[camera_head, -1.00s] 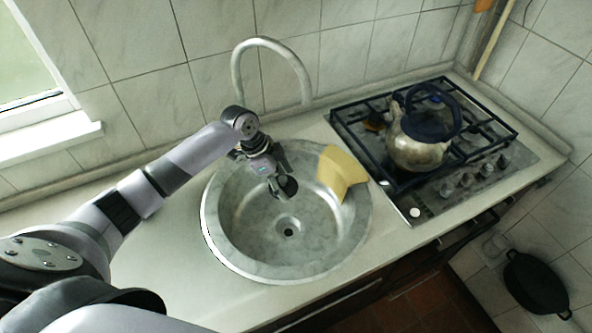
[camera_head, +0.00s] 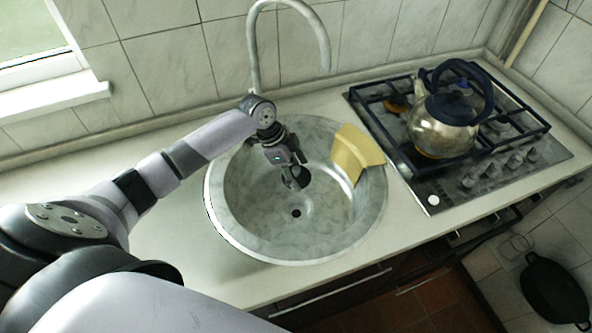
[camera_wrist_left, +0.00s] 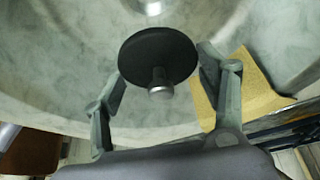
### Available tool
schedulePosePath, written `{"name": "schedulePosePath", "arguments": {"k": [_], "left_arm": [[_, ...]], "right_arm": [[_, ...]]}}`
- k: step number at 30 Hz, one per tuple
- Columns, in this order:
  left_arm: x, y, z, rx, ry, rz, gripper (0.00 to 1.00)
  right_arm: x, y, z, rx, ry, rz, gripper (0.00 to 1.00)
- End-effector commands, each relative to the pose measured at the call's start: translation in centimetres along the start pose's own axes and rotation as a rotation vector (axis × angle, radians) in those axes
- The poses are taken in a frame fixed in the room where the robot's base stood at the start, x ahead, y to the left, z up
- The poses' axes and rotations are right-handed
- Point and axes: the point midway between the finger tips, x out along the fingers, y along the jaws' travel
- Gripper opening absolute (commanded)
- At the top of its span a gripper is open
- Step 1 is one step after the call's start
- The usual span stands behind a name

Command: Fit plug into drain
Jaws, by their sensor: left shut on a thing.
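The plug (camera_wrist_left: 158,57) is a black disc with a short metal knob facing my left gripper in the left wrist view. My left gripper (camera_head: 297,180) is shut on the plug, which shows as a dark disc (camera_head: 304,177) at its fingertips in the head view. Gripper and plug are inside the round sink, above its floor. The drain (camera_head: 296,213) is a small dark hole in the sink floor, below the plug in the head view. In the left wrist view the drain (camera_wrist_left: 152,8) shows at the top edge, beyond the plug. My right gripper is out of view.
A yellow cloth (camera_head: 357,152) hangs over the right side of the sink (camera_head: 262,252). A curved faucet (camera_head: 254,60) stands behind it. A kettle (camera_head: 443,125) sits on the gas hob (camera_head: 515,150) to the right. The counter left of the sink is clear.

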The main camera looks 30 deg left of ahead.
Motion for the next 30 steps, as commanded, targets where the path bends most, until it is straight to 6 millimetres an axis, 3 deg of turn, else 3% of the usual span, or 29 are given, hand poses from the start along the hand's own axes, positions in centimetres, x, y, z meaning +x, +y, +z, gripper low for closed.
{"name": "schedulePosePath", "arguments": {"k": [1, 20, 30], "left_arm": [[1.2, 0.0, 0.5, 0.000, 0.000, 0.000, 0.39], [8.0, 0.0, 3.3, 0.000, 0.000, -0.001, 0.39], [11.5, 0.0, 4.7, 0.000, 0.000, 0.000, 0.39]], "right_arm": [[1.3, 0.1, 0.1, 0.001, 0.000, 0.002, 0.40], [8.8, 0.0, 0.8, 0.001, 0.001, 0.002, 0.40], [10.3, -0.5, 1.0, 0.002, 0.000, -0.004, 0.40]]}}
